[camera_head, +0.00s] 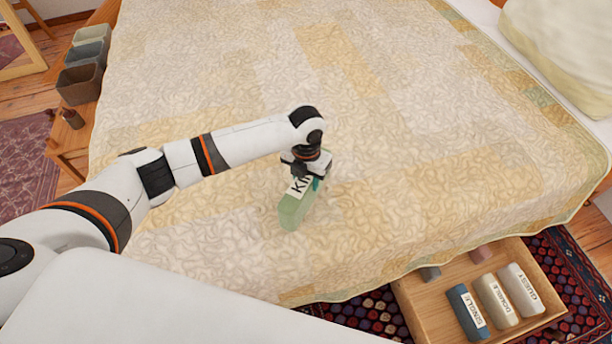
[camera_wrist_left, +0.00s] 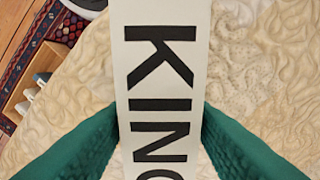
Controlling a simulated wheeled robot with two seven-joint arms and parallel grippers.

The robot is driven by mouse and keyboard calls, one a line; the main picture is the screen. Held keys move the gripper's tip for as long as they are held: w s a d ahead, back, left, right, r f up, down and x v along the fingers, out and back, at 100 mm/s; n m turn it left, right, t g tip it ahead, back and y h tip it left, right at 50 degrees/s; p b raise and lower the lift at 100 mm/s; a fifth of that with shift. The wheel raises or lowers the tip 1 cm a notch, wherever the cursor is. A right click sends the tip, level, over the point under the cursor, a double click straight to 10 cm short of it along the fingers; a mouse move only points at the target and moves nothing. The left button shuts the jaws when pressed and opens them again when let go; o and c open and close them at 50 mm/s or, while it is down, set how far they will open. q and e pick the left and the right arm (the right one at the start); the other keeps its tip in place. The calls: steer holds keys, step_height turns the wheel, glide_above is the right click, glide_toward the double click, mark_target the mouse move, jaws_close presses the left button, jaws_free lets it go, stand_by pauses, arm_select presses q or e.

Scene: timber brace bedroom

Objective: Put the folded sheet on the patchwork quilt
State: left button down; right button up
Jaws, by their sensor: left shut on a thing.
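The folded sheet (camera_head: 293,211) is a pale green bundle with a white band lettered in black. My left gripper (camera_head: 311,178) is shut on it from above, over the patchwork quilt (camera_head: 225,92). In the left wrist view, the white "KING" band (camera_wrist_left: 162,75) fills the middle, with a green fingertip (camera_wrist_left: 75,150) on each side. The quilt, in cream, yellow and beige patches, covers the bed. The sheet is low over the quilt; I cannot tell whether it touches it. My right gripper is not in view.
An open wooden drawer (camera_head: 420,303) at the lower right holds several rolled bundles, some labelled "SINGLE", "DOUBLE" and "GUEST". A pale pillow (camera_head: 565,45) lies at the top right. Several bins (camera_head: 79,83) stand on a wooden bench at the left. The quilt around the sheet is clear.

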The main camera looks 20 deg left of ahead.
arm_select(q)
steer(key=shift+f+b, duration=0.35)
steer(key=shift+f, duration=0.2)
steer(key=c, duration=0.7)
jaws_free()
step_height(320, 180, up, 12)
steer(key=shift+r, duration=0.1)
steer(key=shift+s, duration=0.1)
